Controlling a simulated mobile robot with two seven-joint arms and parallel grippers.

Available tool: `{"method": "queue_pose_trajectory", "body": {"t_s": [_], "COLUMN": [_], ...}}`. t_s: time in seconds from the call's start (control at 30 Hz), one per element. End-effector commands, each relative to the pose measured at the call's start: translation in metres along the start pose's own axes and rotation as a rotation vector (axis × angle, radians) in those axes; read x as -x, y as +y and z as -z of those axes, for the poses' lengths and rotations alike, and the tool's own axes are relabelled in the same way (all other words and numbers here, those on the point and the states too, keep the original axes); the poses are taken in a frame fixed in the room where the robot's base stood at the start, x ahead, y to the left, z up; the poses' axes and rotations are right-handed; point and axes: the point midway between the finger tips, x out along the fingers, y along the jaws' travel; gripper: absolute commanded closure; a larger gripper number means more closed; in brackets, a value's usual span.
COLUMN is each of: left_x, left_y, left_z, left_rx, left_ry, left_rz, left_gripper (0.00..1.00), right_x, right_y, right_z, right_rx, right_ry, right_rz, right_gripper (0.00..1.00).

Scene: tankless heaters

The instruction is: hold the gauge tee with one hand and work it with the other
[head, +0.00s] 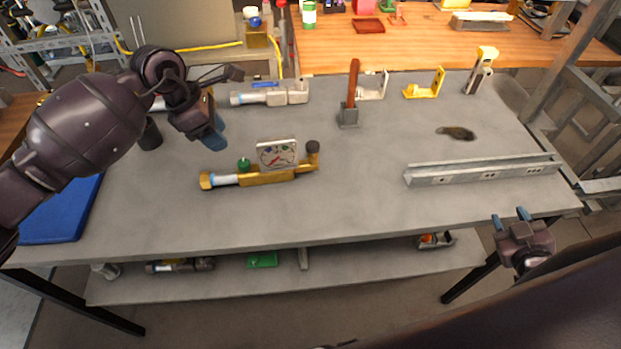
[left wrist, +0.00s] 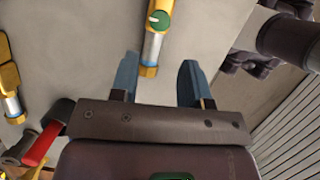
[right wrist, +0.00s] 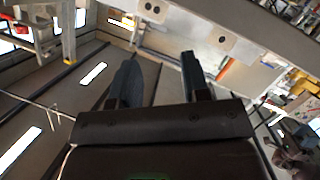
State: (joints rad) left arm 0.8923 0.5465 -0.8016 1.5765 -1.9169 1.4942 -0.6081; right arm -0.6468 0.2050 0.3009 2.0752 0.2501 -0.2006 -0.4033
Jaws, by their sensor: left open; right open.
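The gauge tee (head: 262,177) is a brass pipe fitting with a white square-faced gauge (head: 277,153), a green knob (head: 244,164) and a dark cap at its right end. It lies on the grey table near the middle. My left gripper (head: 217,135) is open above and behind the tee's left end. In the left wrist view the tee (left wrist: 152,50) shows between and beyond the open fingers, with its green knob at the top. My right gripper (head: 511,217) is open and empty off the table's front right edge, far from the tee.
A steel channel (head: 485,172) lies at the table's right. A blue mat (head: 62,212) is at the left. The table's front middle is clear.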

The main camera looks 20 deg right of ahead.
Motion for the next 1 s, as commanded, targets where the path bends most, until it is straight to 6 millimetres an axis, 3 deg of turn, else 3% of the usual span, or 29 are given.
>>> {"method": "queue_pose_trajectory", "body": {"t_s": [0.03,0.2,0.3,0.43,0.53,0.67,1.0], "left_x": [0.0,0.0,0.0,0.0,0.0,0.0,0.0], "left_y": [0.0,0.0,0.0,0.0,0.0,0.0,0.0], "left_z": [0.0,0.0,0.0,0.0,0.0,0.0,0.0], "left_rx": [0.0,0.0,0.0,0.0,0.0,0.0,0.0], "left_ry": [0.0,0.0,0.0,0.0,0.0,0.0,0.0], "left_rz": [0.0,0.0,0.0,0.0,0.0,0.0,0.0], "left_gripper": [0.57,0.57,0.57,0.57,0.57,0.57,0.57], "right_x": [0.001,0.005,0.005,-0.001,-0.009,-0.023,-0.052], "right_y": [0.019,0.068,0.08,0.074,0.057,0.02,-0.12], "right_z": [0.008,0.035,0.053,0.072,0.088,0.11,0.172], "right_rx": [0.021,0.069,0.04,-0.07,-0.205,-0.454,-1.225], "right_ry": [0.036,0.16,0.239,0.335,0.407,0.494,0.546], "right_rz": [-0.039,-0.161,-0.21,-0.232,-0.226,-0.186,0.033], "right_gripper": [0.57,0.57,0.57,0.57,0.57,0.57,0.57]}}
